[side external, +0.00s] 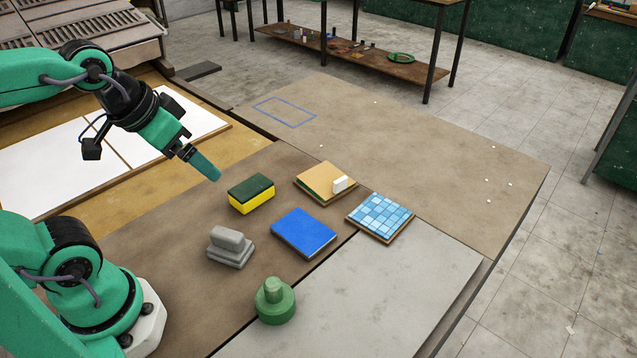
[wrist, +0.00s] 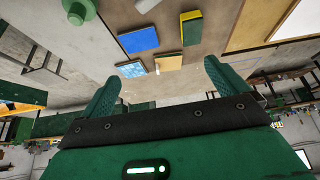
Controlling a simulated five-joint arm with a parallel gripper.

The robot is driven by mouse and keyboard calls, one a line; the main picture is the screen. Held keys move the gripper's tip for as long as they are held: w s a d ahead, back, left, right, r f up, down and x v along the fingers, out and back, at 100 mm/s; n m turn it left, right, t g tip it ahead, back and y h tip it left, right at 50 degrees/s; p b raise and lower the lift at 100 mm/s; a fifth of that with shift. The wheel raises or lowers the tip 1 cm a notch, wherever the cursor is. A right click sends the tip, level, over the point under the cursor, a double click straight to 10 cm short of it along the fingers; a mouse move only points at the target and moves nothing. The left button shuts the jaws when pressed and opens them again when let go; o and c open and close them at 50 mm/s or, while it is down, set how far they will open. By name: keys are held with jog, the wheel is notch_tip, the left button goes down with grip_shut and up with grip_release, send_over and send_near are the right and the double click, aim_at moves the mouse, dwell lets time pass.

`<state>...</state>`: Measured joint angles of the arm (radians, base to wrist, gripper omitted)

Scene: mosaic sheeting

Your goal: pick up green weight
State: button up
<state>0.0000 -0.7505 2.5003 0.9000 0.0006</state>
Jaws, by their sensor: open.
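The green weight (side external: 274,303) stands upright near the front of the table, a wide round base with a narrower knob on top. In the wrist view the green weight (wrist: 78,11) is at the top left, partly cut off by the frame edge. My gripper (side external: 214,176) is in the air at the upper left of the side view, beyond the yellow and green sponge and well away from the weight. In the wrist view my gripper (wrist: 158,88) shows two green fingers spread wide apart with nothing between them.
Near the weight are a grey stepped block (side external: 230,247), a blue book (side external: 303,232) and a sponge (side external: 251,193). Farther right are a tan board with a white piece (side external: 324,181) and a blue mosaic tile (side external: 380,215). The grey slab (side external: 385,290) right of the weight is bare.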

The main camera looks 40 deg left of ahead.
jog(key=shift+c, duration=1.1)
jog(key=n+g, duration=0.2)
jog(key=g, duration=0.4)
send_near(273, 282)
jog(key=f, duration=0.7)
jog(key=shift+s, duration=0.2)
jog(key=shift+f, duration=1.25)
